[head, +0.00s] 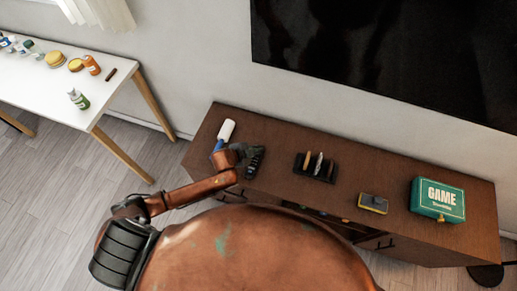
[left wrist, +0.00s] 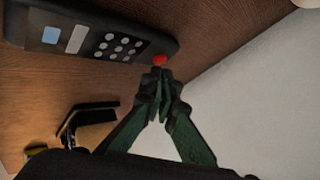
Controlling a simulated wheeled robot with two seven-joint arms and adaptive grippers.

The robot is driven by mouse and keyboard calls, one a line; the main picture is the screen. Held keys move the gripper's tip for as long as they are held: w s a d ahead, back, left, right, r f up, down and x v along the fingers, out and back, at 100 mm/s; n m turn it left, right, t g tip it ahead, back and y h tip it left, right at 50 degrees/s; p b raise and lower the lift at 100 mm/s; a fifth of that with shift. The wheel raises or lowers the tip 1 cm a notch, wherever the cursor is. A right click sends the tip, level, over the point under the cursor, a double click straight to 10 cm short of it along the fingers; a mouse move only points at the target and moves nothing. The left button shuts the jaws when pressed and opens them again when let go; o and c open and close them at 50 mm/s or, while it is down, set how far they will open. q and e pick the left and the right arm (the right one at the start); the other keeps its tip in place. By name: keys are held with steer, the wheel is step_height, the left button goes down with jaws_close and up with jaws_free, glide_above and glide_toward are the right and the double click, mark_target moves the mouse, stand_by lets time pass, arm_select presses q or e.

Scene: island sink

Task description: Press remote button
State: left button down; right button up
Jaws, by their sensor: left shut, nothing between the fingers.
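The black remote (left wrist: 100,32) lies on the brown wooden cabinet top. In the left wrist view it shows a pale blue patch, a light strip, several pale round buttons and a red button (left wrist: 160,60) at its end. In the head view the remote (head: 256,161) is small and partly hidden by my left gripper (head: 245,151). The left gripper is shut and empty. In the left wrist view its closed fingertips (left wrist: 159,76) are right at the red button; I cannot tell whether they touch it. My right gripper is not in view.
On the cabinet (head: 285,134) are a white-and-blue bottle-like item (head: 226,130), a dark holder (head: 315,168) with upright pieces, a small yellow-and-grey item (head: 373,203) and a green GAME box (head: 438,199). A wall screen hangs behind. A white table (head: 60,84) stands left.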

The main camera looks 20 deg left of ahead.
arm_select(q)
steer(key=shift+f, duration=0.15)
stand_by(0.3)
steer(key=shift+f, duration=0.3)
steer(key=shift+r+p, duration=0.5)
steer(key=shift+p, duration=0.3)
steer(key=shift+f, duration=0.1)
